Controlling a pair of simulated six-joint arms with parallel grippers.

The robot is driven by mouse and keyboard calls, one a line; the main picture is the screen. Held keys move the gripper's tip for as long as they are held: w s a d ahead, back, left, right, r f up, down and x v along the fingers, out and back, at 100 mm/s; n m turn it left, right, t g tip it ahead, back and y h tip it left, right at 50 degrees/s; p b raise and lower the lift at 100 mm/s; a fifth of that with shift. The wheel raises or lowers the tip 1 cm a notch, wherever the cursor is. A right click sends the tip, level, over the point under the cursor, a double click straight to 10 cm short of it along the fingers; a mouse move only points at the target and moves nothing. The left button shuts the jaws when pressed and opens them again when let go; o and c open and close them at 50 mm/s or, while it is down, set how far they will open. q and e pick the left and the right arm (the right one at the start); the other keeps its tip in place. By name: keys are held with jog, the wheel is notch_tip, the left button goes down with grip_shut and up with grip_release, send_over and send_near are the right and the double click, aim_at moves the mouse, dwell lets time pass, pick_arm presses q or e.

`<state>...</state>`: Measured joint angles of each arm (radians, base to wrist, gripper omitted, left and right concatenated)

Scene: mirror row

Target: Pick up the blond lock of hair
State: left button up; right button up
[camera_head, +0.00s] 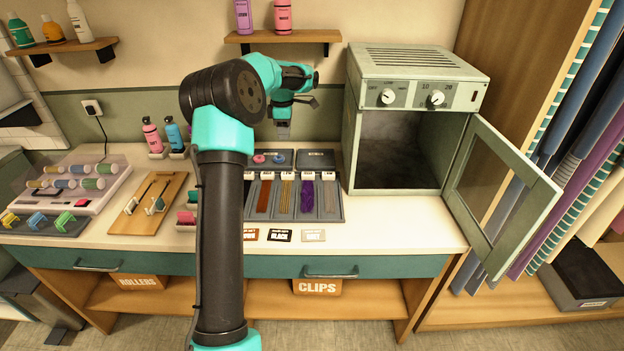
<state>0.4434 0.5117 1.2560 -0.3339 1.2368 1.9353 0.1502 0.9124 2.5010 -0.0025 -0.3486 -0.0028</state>
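The blond lock of hair (285,197) lies in a slot of a dark grey sample tray (319,217) on the counter. A red-brown lock (264,197) is to its left and a purple lock (307,197) to its right. My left gripper (283,130) hangs above and behind the tray, apart from the locks. It is small and dark here, and I cannot see whether its fingers are open or shut. My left arm covers the tray's left end. My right gripper is not in view.
A cabinet (418,62) with its door (500,195) swung open stands right of the tray. Left are a roller rack (92,192), a wooden board (143,222) and bottles (152,137). Small label cards (280,235) lie in front of the tray. The counter's front right is clear.

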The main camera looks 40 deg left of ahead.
pick_arm(q)
jog(key=shift+s+a, duration=0.1)
jog(key=shift+s, duration=0.05)
send_over(286, 173)
jog(key=f, duration=1.2)
jog(key=shift+d+f, duration=0.15)
jog(key=shift+d, duration=0.05)
jog(key=shift+f, duration=2.6)
jog(key=shift+a, duration=0.1)
grip_shut()
